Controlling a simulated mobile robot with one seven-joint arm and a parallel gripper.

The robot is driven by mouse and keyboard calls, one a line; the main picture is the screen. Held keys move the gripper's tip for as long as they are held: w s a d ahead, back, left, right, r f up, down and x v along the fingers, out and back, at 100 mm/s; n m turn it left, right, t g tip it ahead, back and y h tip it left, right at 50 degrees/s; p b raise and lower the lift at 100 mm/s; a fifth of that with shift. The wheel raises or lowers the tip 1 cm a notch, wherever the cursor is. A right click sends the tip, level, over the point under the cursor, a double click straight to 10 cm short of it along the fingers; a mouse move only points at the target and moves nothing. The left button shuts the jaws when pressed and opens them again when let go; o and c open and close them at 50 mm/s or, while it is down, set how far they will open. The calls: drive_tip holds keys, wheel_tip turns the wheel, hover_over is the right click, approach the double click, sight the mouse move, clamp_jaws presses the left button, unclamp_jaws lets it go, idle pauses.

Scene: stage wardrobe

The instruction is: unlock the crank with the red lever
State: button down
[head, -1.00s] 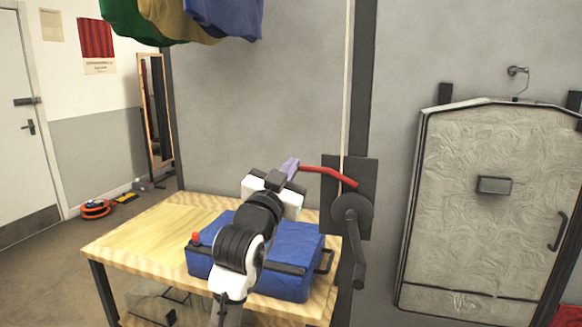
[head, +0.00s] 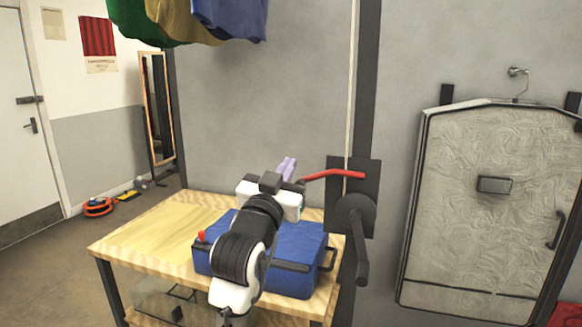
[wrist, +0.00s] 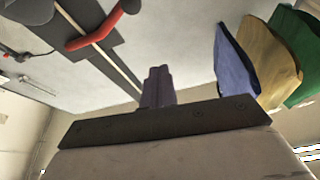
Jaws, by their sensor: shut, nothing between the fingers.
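The red lever (head: 335,174) sits at the dark wall plate (head: 340,168), above the crank (head: 356,215). The crank has a dark disc and a handle (head: 362,265) hanging down. My gripper (head: 287,164) has lavender fingers, shut and empty, just left of the lever's left end. In the wrist view, the fingers (wrist: 158,84) point up at the wall, and the red lever (wrist: 92,32) is at upper left, apart from them. The lever's mounting is not clear.
A blue case (head: 300,243) with a red knob lies on the wooden table (head: 150,235) below my arm. Coloured cloths (head: 185,20) hang at upper left. A grey padded panel (head: 480,220) hangs on the wall at right. A pale rope (head: 349,80) runs up above the crank.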

drive_tip(key=v, duration=0.1)
drive_tip(key=b+v, duration=0.1)
drive_tip(key=v, duration=0.3)
drive_tip(key=shift+s+d+f, duration=0.15)
drive_tip(key=shift+d+f, duration=0.05)
